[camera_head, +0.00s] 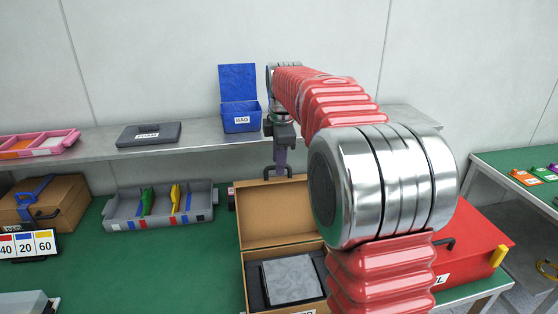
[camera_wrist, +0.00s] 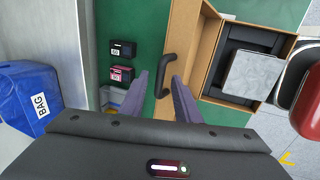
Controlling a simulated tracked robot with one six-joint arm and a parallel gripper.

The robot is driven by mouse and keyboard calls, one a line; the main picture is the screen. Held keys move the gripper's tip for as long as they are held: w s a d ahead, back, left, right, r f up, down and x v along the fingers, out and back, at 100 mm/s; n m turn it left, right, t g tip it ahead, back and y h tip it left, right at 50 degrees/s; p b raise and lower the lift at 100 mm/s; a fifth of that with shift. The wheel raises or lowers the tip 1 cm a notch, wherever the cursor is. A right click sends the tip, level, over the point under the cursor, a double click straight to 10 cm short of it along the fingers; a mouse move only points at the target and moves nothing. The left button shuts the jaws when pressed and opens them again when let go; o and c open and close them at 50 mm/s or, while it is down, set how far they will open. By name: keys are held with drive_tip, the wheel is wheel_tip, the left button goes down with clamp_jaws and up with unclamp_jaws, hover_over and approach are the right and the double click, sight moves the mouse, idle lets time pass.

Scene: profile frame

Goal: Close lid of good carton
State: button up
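The brown carton (camera_head: 280,215) stands on the green bench with its lid (camera_head: 268,212) raised upright. A grey block (camera_head: 289,279) lies in its dark insert; the label on its front edge is cut off. In the wrist view the carton lid (camera_wrist: 181,62) is seen edge-on, with a black handle (camera_wrist: 194,56) on its outer side. My gripper (camera_head: 282,163) is at the lid's top edge by the handle. In the wrist view my gripper (camera_wrist: 160,84) has its two purple fingers apart, with the handle's lower part between them; I cannot tell whether they touch it. My arm hides the carton's right side.
A red box (camera_head: 468,250) stands right of the carton. A grey tray (camera_head: 160,211) with colored items and a brown case (camera_head: 44,202) are left. A blue BAG bin (camera_head: 240,118) with raised lid stands on the shelf behind.

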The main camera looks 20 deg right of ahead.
drive_tip(key=shift+f, duration=0.1)
drive_tip(key=shift+c, duration=0.3)
clamp_jaws()
idle(0.4)
